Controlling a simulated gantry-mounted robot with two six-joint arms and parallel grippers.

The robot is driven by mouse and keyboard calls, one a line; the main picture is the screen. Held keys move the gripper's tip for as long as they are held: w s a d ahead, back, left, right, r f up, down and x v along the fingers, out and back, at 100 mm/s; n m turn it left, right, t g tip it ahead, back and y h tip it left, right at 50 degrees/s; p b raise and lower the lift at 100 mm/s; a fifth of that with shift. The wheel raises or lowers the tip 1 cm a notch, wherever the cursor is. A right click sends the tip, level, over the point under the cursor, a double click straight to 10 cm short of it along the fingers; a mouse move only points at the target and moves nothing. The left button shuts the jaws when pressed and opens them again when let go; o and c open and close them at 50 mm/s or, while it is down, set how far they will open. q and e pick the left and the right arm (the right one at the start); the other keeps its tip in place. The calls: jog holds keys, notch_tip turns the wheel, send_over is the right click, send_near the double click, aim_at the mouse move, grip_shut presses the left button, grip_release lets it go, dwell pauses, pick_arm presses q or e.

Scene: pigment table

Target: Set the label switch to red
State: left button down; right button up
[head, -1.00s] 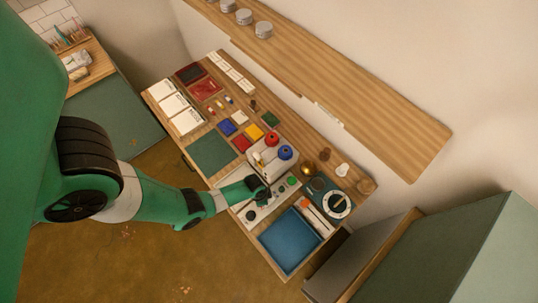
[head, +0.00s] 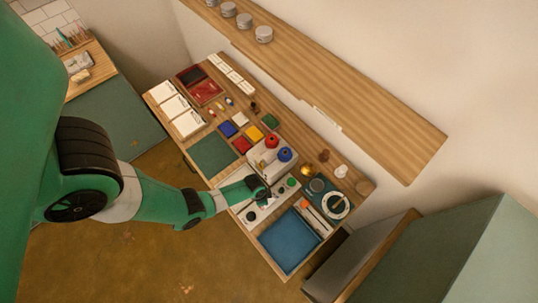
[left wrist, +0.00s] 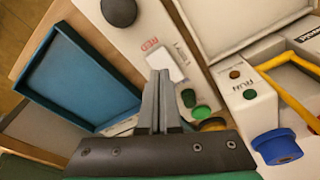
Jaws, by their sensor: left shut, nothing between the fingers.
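A white control panel (head: 262,212) lies along the table in front of the white machine (head: 262,158). In the left wrist view, the panel (left wrist: 130,42) carries a pale label switch (left wrist: 165,62) beside red "RED" lettering; a second, darker word is hard to read. My left gripper (left wrist: 160,76) is shut and empty, its fingertips at the near edge of the switch; I cannot tell whether they touch it. The fingers hide part of the panel, and the switch's setting is unclear. In the head view my left gripper (head: 264,190) is over the panel. My right gripper is not in view.
A black knob (left wrist: 119,12) and green buttons (left wrist: 202,112) flank the switch. A blue tray (head: 290,242) lies beside the panel. The machine has red (head: 271,141) and blue (head: 285,154) knobs. A dial (head: 336,205) stands to the right.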

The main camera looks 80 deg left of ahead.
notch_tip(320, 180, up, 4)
jog(key=p, duration=0.3)
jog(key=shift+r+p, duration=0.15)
jog(key=shift+p, duration=0.15)
